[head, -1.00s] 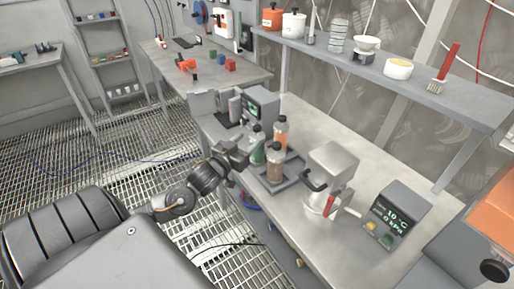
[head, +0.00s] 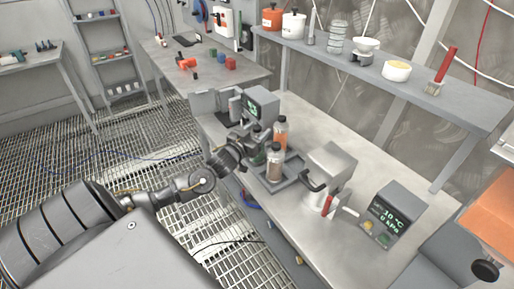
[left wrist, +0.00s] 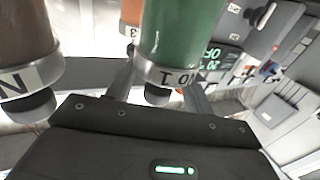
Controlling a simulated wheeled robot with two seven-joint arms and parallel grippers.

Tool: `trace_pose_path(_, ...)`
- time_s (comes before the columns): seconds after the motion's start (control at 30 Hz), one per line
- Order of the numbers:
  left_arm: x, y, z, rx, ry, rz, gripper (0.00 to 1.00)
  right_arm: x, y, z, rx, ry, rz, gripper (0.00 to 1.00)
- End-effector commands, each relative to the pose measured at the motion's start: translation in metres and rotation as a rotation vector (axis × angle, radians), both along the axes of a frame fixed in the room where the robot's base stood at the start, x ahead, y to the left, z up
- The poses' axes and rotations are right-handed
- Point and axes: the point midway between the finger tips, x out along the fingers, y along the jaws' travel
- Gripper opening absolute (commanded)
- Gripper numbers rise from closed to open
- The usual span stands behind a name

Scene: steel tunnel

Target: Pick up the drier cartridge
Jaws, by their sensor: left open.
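Three capped cartridges stand in a grey tray (head: 270,186) on the steel bench: a brown one (head: 274,165), an orange one (head: 280,131) and a green one, mostly hidden behind my gripper in the head view. The pictures do not settle which is the drier cartridge. My left gripper (head: 254,136) is open at the green cartridge. In the left wrist view, the green cartridge (left wrist: 178,35) is straight ahead, with a finger showing on either side of its lower end; contact cannot be told. The brown cartridge (left wrist: 25,40) is close at left. My right gripper is out of view.
A grey machine with a black handle (head: 330,165) stands right of the tray. A display box (head: 392,215) reads 10 °C and 0 kPa. Another screen unit (head: 262,104) stands just behind the cartridges. A shelf (head: 400,85) runs above the bench's back.

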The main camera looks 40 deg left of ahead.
Motion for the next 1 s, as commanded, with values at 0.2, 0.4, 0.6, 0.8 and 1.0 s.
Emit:
trace_pose_path(0.2, -0.0002, -0.0001, 0.0, 0.0, 0.0, 0.0, 0.3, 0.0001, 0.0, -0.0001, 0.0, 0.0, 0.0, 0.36)
trace_pose_path(0.4, -0.0003, -0.0001, 0.0, 0.0, 0.0, 0.0, 0.04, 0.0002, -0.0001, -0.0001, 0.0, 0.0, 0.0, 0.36)
trace_pose_path(0.6, -0.0004, 0.0, 0.0001, 0.0, 0.0, 0.0, 0.0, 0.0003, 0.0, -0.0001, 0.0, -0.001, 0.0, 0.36)
trace_pose_path(0.8, -0.0002, 0.0001, 0.0015, 0.0, -0.003, 0.0, 0.0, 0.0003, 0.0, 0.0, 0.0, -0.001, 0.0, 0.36)
trace_pose_path(1.0, -0.0001, -0.0002, 0.0097, 0.001, -0.006, -0.001, 0.0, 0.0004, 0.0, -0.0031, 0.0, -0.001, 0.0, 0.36)
